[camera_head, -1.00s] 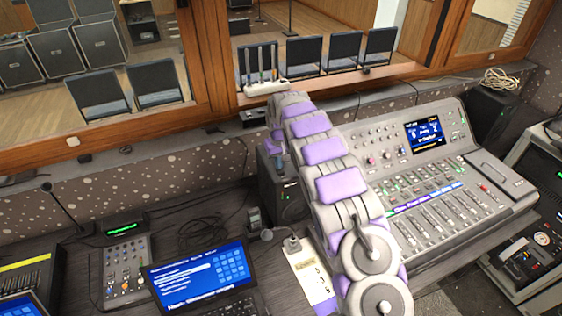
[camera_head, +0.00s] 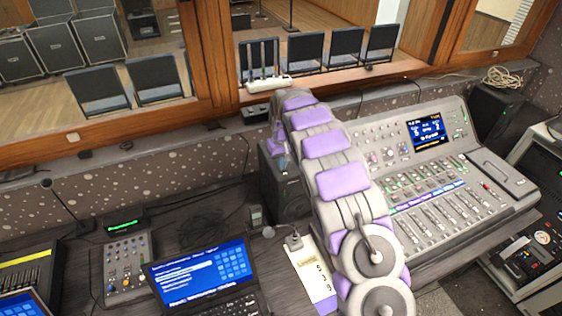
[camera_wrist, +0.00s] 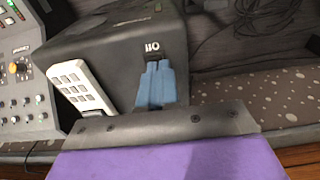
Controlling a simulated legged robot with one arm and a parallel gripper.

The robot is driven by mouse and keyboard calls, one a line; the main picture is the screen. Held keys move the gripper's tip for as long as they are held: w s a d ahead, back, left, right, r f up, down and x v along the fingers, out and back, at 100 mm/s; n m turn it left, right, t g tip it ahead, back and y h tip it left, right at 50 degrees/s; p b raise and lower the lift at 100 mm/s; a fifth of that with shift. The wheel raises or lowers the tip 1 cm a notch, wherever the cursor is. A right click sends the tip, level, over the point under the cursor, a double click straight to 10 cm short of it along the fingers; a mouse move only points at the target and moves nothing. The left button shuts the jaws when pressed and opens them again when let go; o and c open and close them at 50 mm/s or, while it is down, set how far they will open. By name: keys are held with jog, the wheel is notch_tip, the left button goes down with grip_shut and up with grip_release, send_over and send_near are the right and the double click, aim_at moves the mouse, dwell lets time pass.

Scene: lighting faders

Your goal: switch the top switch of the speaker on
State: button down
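The dark speaker (camera_head: 294,200) stands on the desk behind and left of the mixing console, partly hidden by my arm. In the wrist view its dark casing (camera_wrist: 110,42) fills the upper middle, with a white I/O marking (camera_wrist: 152,47) on the face towards me. My gripper (camera_wrist: 154,66) has its two blue fingers side by side with no clear gap, tips right at the dark switch area below that marking. The tips hide most of the switch, so its position and any contact cannot be told. In the head view my gripper (camera_head: 282,160) is small, at the speaker's upper rear.
A white keypad-like device (camera_wrist: 80,88) lies left of the fingers in the wrist view. The mixing console (camera_head: 440,200) is right of my arm. A laptop (camera_head: 205,275) and a small mixer (camera_head: 128,265) are at left. A window ledge with a white router (camera_head: 268,84) runs behind.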

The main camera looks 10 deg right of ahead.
notch_tip(320, 180, up, 14)
jog(key=p, duration=0.1)
jog(key=shift+s, duration=0.4)
jog(key=shift+d+f, duration=0.1)
jog(key=shift+d, duration=0.05)
